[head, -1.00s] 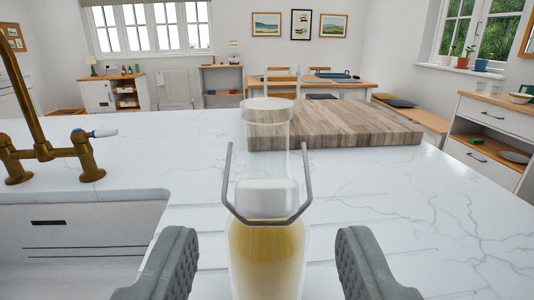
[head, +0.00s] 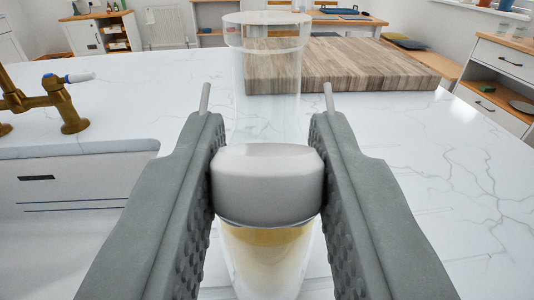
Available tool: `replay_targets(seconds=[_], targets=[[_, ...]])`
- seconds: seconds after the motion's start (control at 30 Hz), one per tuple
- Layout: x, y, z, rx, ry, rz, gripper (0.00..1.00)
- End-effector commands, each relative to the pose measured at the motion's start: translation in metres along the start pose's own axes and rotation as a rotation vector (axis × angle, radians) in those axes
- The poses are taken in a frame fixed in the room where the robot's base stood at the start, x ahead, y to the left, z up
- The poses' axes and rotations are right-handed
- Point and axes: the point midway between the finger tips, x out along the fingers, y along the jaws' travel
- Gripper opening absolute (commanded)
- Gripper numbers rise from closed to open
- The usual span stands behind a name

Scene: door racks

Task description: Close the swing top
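A bottle (head: 265,262) with yellow contents stands upright on the white counter at bottom centre. Its pale grey swing-top cap (head: 267,183) is over the top of the bottle, and I cannot tell whether it is fully seated. My gripper (head: 266,125) has one grey finger on each side of the cap, with the inner pads against its sides. The upper ends of the wire bail (head: 328,97) stick up beyond both fingertips. The rest of the wire is hidden by the fingers.
A clear glass vessel (head: 266,75) stands just beyond the bottle. A wooden cutting board (head: 375,68) lies behind it. The sink (head: 60,190) and brass tap (head: 65,105) are at left. The marble counter (head: 450,170) at right is clear.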

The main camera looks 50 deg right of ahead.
Motion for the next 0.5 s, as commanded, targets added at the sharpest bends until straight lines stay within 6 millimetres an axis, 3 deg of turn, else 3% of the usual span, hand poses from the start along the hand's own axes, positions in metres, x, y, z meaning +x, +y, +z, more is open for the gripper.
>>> replay_targets(seconds=[0.5], targets=[[-0.0017, 0.0002, -0.0056, 0.003, -0.112, 0.000, 0.04]])
